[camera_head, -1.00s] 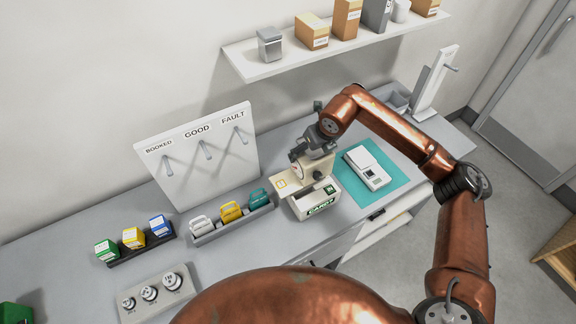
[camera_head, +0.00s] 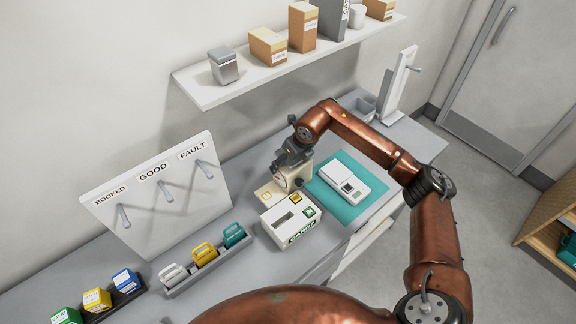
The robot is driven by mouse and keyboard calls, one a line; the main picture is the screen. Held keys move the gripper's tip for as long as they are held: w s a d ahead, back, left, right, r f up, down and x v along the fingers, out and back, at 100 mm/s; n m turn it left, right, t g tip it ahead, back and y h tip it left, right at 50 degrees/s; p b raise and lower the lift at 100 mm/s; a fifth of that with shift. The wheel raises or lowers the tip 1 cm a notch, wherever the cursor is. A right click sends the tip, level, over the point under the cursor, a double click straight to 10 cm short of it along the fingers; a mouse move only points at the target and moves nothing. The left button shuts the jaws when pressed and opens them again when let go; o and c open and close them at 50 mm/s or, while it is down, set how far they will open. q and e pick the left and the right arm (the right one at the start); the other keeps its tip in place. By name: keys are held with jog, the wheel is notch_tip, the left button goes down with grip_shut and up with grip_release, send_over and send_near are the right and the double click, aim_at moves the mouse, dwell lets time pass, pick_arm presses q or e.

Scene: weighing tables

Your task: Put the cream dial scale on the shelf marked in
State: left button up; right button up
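The cream dial scale (camera_head: 299,178) stands on the grey bench behind a white box labelled CARDS (camera_head: 283,228). Its flat plate with a yellow-edged label points left, and its dial is partly hidden by my gripper. My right gripper (camera_head: 287,170) is down at the scale's top, its fingers dark against the cream body. Whether the fingers are closed on the scale cannot be made out. My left gripper is out of view. A white wall shelf (camera_head: 195,95) shows at the top, with no readable "in" mark.
A white flat device (camera_head: 345,184) lies on a teal mat (camera_head: 340,212) right of the scale. A peg board (camera_head: 150,220), a rack of coloured tags (camera_head: 207,268) and coloured boxes (camera_head: 97,299) stand left. The wall shelf holds a tin (camera_head: 224,68) and several cartons. A wooden shelf unit (camera_head: 540,232) stands far right.

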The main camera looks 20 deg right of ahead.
jog(key=shift+w+d+f, duration=0.1)
jog(key=shift+w+f, duration=0.1)
jog(key=shift+f, duration=0.15)
jog(key=f+b, duration=0.1)
jog(key=f, duration=0.1)
jog(key=w+f+b, duration=0.1)
jog(key=f, duration=0.1)
jog(key=shift+w+d, duration=0.15)
jog(key=shift+d, duration=0.05)
jog(key=shift+s+r, duration=0.1)
jog(key=shift+s, duration=0.15)
jog(key=o, duration=1.6)
jog(key=shift+f, duration=0.2)
jog(key=o, duration=0.4)
jog(key=shift+r, duration=0.1)
